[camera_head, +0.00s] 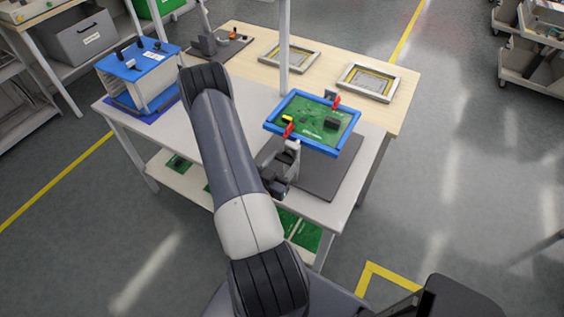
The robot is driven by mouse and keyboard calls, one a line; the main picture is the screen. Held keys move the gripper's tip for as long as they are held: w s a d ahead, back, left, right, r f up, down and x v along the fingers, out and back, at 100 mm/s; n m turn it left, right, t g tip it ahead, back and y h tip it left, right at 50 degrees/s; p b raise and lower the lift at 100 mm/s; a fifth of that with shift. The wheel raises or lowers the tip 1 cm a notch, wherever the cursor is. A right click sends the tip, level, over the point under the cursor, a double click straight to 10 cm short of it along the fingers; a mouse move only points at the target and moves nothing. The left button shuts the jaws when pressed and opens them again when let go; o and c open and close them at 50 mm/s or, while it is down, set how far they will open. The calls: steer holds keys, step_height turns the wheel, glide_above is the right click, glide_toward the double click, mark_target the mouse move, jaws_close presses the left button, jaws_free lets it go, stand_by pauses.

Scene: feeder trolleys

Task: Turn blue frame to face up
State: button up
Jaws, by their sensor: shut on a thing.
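The blue frame (334,149) holds a green circuit board (318,120) at the right of the white table. The board's side with dark and yellow parts faces up toward the camera, and two red clips sit on opposite edges. The frame looks roughly level or slightly tilted, over a dark grey mat (322,182). My gripper (291,147) is at its near left edge, shut on the blue frame. The fingertips are small and partly hidden. I cannot tell whether the frame touches anything below.
A blue-topped rack (137,62) stands at the table's left. Two grey and yellow frames (290,56) (377,82) lie on the wooden table behind. A vertical post (284,45) rises behind the blue frame. Green boards (305,236) lie on the lower shelf.

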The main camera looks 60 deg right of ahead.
stand_by(0.3)
steer(key=o, duration=1.4)
steer(key=shift+a, duration=0.1)
steer(key=shift+s+a+b, duration=0.2)
steer(key=shift+a+b, duration=1.4)
steer(key=shift+a, duration=3.7)
steer(key=shift+d, duration=0.15)
steer(key=shift+w+d+p, duration=0.1)
steer(key=shift+d+p, duration=1.15)
steer(key=shift+d, duration=2.6)
steer(key=shift+w+d+p, duration=0.1)
steer(key=shift+d+p, duration=0.25)
steer(key=shift+d, duration=1)
